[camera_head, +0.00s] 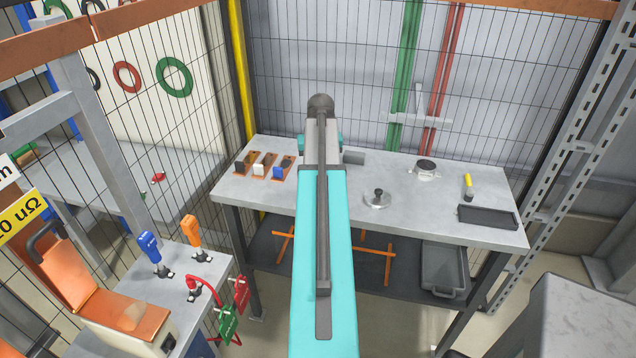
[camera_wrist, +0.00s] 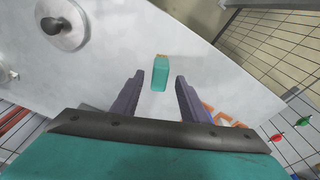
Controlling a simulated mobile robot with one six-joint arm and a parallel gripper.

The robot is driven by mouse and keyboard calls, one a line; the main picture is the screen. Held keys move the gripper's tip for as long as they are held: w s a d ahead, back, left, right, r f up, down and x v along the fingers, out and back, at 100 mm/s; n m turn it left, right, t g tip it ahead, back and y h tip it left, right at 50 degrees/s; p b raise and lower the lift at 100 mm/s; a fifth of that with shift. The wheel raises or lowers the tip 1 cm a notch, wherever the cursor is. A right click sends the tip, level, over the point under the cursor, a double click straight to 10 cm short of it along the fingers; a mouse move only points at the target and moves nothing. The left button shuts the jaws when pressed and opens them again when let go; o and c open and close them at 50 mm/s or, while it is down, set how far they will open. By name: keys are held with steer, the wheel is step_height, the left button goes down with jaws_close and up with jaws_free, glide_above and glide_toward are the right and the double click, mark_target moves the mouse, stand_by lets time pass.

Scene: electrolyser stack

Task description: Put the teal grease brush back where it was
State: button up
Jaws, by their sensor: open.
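My gripper (camera_wrist: 160,78) is open in the wrist view, with its two dark fingers apart above the grey bench top. A small teal block-like piece (camera_wrist: 160,74), which looks like the teal grease brush, shows between the fingertips, with a bit of orange at its far end. I see a gap on both sides of it; whether it rests on the bench cannot be told. In the head view my teal arm reaches over the bench (camera_head: 440,215) and hides the gripper and the brush.
A round lid with a knob (camera_head: 377,199) lies right of my arm; it also shows in the wrist view (camera_wrist: 62,25). A round pot (camera_head: 426,168), a yellow-handled tool (camera_head: 468,185) and a black tray (camera_head: 488,216) are further right. Brown holders (camera_head: 262,166) stand left. Wire fence (camera_head: 330,70) rises behind.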

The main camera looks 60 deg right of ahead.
step_height(320, 180, up, 7)
steer(key=b, duration=0.1)
steer(key=shift+s+a+b, duration=0.3)
steer(key=shift+a, duration=0.05)
stand_by(0.8)
